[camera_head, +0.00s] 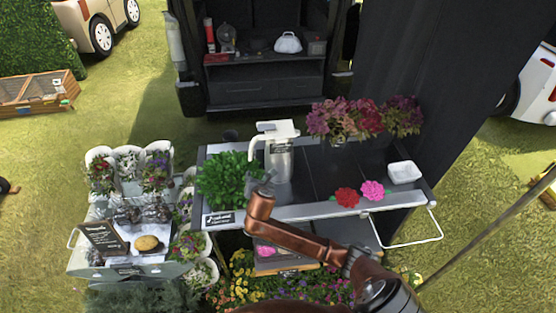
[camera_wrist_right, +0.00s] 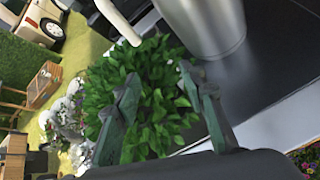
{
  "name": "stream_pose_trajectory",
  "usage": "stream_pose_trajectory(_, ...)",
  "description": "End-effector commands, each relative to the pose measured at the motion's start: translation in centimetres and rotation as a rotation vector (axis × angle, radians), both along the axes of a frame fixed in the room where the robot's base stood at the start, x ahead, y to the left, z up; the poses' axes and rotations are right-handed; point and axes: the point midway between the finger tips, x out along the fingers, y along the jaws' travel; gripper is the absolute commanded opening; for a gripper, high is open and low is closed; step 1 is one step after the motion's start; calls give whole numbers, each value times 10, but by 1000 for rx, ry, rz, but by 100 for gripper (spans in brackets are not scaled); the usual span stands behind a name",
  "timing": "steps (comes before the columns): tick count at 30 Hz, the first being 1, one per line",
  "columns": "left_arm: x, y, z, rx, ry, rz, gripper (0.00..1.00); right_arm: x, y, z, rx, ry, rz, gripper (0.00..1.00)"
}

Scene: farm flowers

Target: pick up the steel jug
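The steel jug (camera_head: 279,165) stands upright on the dark table (camera_head: 320,168), with a pale handle on its left side and a pale top. In the right wrist view the shiny jug body (camera_wrist_right: 208,25) is at the upper right, cut off by the frame. My right gripper (camera_head: 261,180) is in front of and slightly left of the jug. In the right wrist view the gripper (camera_wrist_right: 158,82) has its two fingers apart, with leaves behind the gap. The jug lies beyond and to the right of the fingers, not between them. My left gripper is not in view.
A leafy green plant (camera_head: 226,178) stands close left of the jug. Flower bunches (camera_head: 345,118), a white bowl (camera_head: 404,172) and red and pink blooms (camera_head: 347,197) are on the right. A small sign (camera_head: 219,219) is on the front edge. The table right of the jug is partly clear.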

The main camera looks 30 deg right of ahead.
Motion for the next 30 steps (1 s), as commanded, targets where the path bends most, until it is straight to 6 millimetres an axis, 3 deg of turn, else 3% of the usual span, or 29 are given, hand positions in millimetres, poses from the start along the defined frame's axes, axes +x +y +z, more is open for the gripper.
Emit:
stream_pose_trajectory(1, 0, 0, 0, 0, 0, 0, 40, 21, -4, 23, -108, -8, 48, 38)
stream_pose_trajectory(3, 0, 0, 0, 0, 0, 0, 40, 41, -7, 45, -240, -7, 105, 38)
stream_pose_trajectory(8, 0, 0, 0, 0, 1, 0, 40, 64, -11, 72, -402, 2, 165, 38)
stream_pose_trajectory(30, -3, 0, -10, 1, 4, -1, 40, 124, -50, 41, -419, 5, 173, 38)
